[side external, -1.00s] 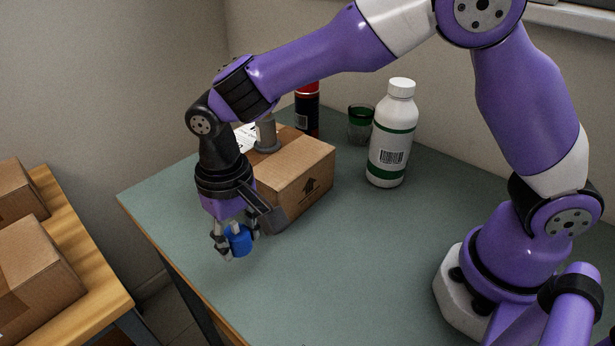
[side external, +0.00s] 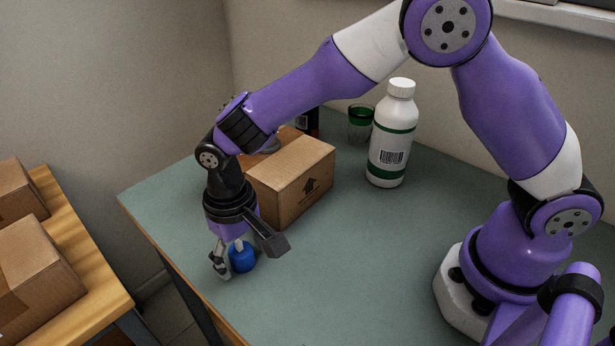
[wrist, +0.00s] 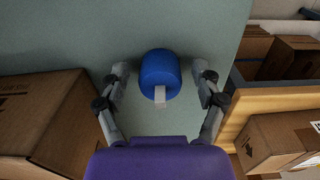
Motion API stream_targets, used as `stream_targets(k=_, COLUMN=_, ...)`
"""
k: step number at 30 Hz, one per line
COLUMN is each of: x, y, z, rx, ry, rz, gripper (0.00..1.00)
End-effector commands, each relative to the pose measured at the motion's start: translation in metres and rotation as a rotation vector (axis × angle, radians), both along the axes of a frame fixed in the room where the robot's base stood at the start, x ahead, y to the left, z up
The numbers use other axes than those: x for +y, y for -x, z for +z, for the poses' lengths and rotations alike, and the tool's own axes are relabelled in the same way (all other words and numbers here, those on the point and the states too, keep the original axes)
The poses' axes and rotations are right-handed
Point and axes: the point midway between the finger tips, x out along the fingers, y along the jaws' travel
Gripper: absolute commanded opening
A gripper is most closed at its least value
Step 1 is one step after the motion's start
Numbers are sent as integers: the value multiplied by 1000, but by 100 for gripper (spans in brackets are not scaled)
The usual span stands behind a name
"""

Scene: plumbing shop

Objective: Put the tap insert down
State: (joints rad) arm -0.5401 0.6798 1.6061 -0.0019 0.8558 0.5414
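The tap insert, a blue cylinder with a light grey square stem, is on the green-grey tabletop (side external: 330,275) near its left edge in the side view (side external: 242,257). In the wrist view the insert (wrist: 158,70) lies between the two fingers, with its stem toward my gripper. My gripper (wrist: 163,80) is open around it, with a visible gap on each side. In the side view my gripper (side external: 232,260) points down over the insert, and a finger partly hides it. The insert appears to rest on the table.
A cardboard box (side external: 300,178) stands close behind my gripper. A white bottle with green bands (side external: 390,145) and a green-banded glass (side external: 360,124) stand farther back. A wooden bench (side external: 85,260) with boxes is at left, across a gap. The table's front middle is clear.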

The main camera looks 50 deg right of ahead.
Motion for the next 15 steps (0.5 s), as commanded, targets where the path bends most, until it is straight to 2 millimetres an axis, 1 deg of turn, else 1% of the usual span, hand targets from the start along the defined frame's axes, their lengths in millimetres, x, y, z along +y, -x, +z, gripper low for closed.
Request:
stream_targets(k=5, x=0, y=0, z=1, rx=-1, ry=0, rz=0, gripper=77)
stream_targets(k=8, x=0, y=-1, z=8, rx=-3, ry=-2, rz=0, gripper=77)
stream_targets(k=11, x=1, y=-1, z=25, rx=-4, ry=-3, rz=0, gripper=77)
stream_targets(k=15, x=1, y=-1, z=59, rx=-6, ry=-3, rz=0, gripper=77)
